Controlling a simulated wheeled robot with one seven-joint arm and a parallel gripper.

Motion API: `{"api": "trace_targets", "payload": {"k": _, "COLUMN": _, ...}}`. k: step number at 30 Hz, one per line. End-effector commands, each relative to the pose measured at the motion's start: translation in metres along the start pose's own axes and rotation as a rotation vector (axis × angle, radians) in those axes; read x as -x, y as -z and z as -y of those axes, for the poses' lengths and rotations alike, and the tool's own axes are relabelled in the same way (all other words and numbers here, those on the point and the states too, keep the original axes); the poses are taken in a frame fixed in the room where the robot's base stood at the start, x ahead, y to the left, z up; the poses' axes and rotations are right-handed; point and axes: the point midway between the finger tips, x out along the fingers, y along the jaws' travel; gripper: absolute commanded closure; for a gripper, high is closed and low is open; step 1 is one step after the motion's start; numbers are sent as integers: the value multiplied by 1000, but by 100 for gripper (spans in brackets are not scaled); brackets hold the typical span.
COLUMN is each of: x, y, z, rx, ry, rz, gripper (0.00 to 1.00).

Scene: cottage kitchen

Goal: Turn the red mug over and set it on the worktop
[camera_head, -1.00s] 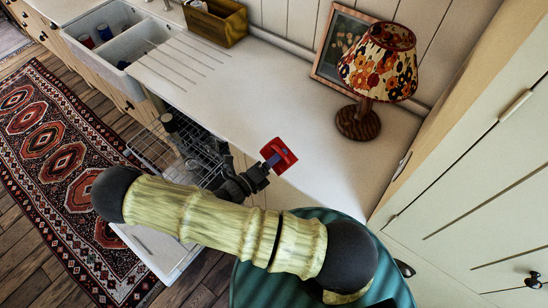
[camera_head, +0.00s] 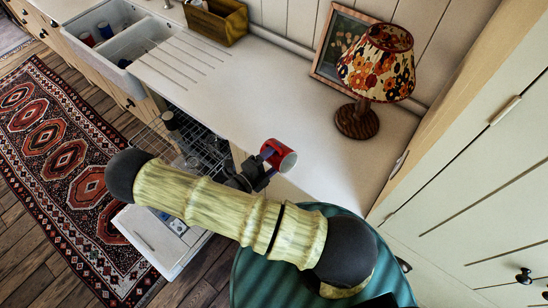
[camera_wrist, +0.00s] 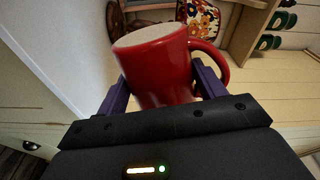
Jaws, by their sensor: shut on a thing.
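The red mug (camera_head: 274,147) is held in my gripper (camera_head: 267,161), near the front edge of the worktop (camera_head: 310,130) in the head view. It lies tilted, with a pale round end facing right and toward the camera. In the wrist view, the red mug (camera_wrist: 160,72) sits between the two purple fingers of my gripper (camera_wrist: 163,88), with its handle to the right. The pale end is at the top there and looks flat like a base, but I cannot be sure. The mug's other end is hidden by my gripper. The mug appears raised above the worktop.
A flowered lamp (camera_head: 376,62) and a picture frame (camera_head: 338,50) stand at the back right. A wooden box (camera_head: 215,20) and the sink (camera_head: 115,35) are at the left. An open dishwasher rack (camera_head: 185,135) is below the front edge. The mid-worktop is clear.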

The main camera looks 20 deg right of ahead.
Motion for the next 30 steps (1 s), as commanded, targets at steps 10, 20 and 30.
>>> {"api": "trace_targets", "payload": {"k": 10, "x": 0, "y": 0, "z": 2, "rx": 309, "ry": 0, "rz": -2, "gripper": 67}}
{"api": "trace_targets", "payload": {"k": 20, "x": 0, "y": 0, "z": 1, "rx": 593, "ry": 1, "rz": -1, "gripper": 67}}
{"api": "trace_targets", "payload": {"k": 30, "x": 0, "y": 0, "z": 1, "rx": 625, "ry": 1, "rz": -1, "gripper": 67}}
